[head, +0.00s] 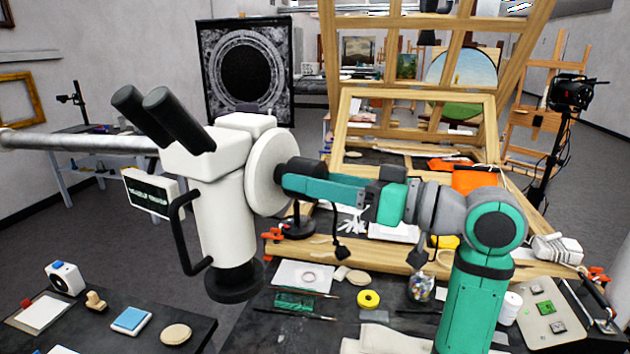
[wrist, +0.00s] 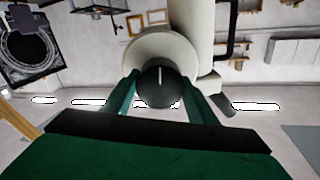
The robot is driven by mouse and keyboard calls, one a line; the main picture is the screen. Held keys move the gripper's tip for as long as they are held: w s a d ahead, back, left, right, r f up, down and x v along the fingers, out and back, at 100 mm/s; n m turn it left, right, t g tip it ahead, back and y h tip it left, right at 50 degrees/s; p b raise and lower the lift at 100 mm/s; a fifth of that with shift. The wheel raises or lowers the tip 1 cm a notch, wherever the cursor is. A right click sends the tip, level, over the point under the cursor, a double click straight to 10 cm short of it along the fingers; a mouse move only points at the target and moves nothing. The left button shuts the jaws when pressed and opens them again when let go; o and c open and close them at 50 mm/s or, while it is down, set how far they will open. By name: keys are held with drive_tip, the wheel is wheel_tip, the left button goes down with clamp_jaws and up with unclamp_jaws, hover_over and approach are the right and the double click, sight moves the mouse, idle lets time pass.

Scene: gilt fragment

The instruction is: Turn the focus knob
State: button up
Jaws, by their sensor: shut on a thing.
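The microscope (head: 222,215) is white with black eyepieces and hangs at the left of centre in the head view. A large white disc (head: 268,170) is on its side facing my arm. In the wrist view the black focus knob (wrist: 160,90) sits in front of the white disc (wrist: 143,52), with a pale line on it pointing up in the picture. My gripper (wrist: 160,97) has its two teal fingers on either side of the knob, shut on it. In the head view my gripper (head: 300,178) reaches the disc from the right, and the knob is mostly hidden by the fingers.
A dark worktable (head: 255,320) below holds a yellow tape roll (head: 369,299), a jar (head: 421,288) and papers. A side table at lower left carries a blue pad (head: 131,319) and a stamp (head: 96,300). A wooden easel (head: 415,110) stands behind my arm.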

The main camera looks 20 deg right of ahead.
drive_tip(key=shift+m, duration=0.8)
drive_tip(key=o, duration=1.1)
drive_tip(key=shift+c, duration=0.2)
drive_tip(key=v, duration=1)
drive_tip(key=shift+s+d, duration=0.25)
drive_tip(key=shift+s, duration=0.05)
drive_tip(key=shift+f, duration=0.1)
